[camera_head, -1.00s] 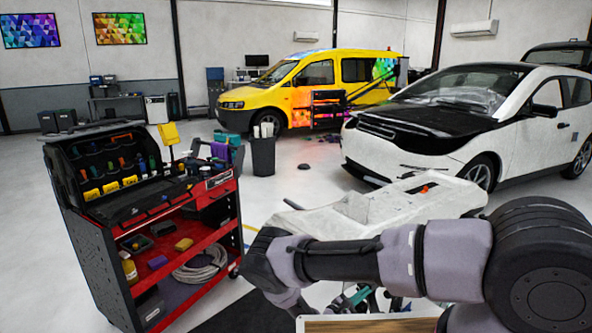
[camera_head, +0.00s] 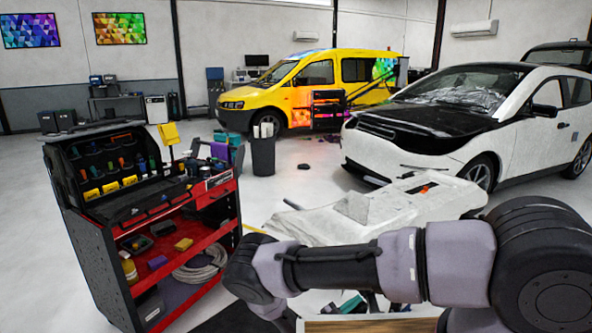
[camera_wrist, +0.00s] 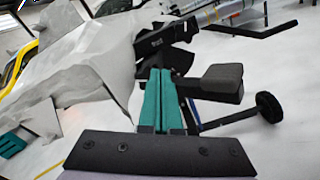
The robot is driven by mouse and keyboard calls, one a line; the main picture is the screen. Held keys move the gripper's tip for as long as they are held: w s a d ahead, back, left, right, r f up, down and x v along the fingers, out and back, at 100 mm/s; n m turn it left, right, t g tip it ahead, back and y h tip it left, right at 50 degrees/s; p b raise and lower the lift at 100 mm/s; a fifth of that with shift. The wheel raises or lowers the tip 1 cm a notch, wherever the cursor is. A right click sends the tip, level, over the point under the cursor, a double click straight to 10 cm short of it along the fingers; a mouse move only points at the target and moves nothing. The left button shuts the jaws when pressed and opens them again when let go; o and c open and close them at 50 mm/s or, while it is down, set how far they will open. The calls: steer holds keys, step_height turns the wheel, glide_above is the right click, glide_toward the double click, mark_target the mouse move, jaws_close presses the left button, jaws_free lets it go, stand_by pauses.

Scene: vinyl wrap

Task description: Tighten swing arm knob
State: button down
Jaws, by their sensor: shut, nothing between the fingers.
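In the wrist view, my gripper (camera_wrist: 160,73) shows two teal fingers pressed together with nothing between them. Just beyond the fingertips is a dark lobed part (camera_wrist: 166,42), which may be the swing arm knob; I cannot tell whether the fingertips touch it. A black block (camera_wrist: 222,82) sits right of the fingers. A round black piece (camera_wrist: 270,107) is on the end of a thin bar farther right. A crumpled pale sheet-covered panel (camera_wrist: 85,65) lies to the left. In the head view, my arm hides most of the stand under this panel (camera_head: 400,205).
A red tool cart (camera_head: 150,235) stands at left, with tools on top and a coiled hose below. A white car (camera_head: 440,135) is behind the panel, a yellow van (camera_head: 310,90) farther back. A dark bin (camera_head: 263,155) stands between.

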steer(key=shift+s+a, duration=0.15)
steer(key=w+a+r+n, duration=0.1)
steer(key=w+a+n, duration=0.25)
steer(key=n, duration=0.25)
steer(key=x, duration=0.6)
steer(key=shift+w+d, duration=0.2)
steer(key=shift+w, duration=0.05)
stand_by(0.3)
steer(key=shift+s+f, duration=0.1)
steer(key=shift+f, duration=0.1)
stand_by(0.6)
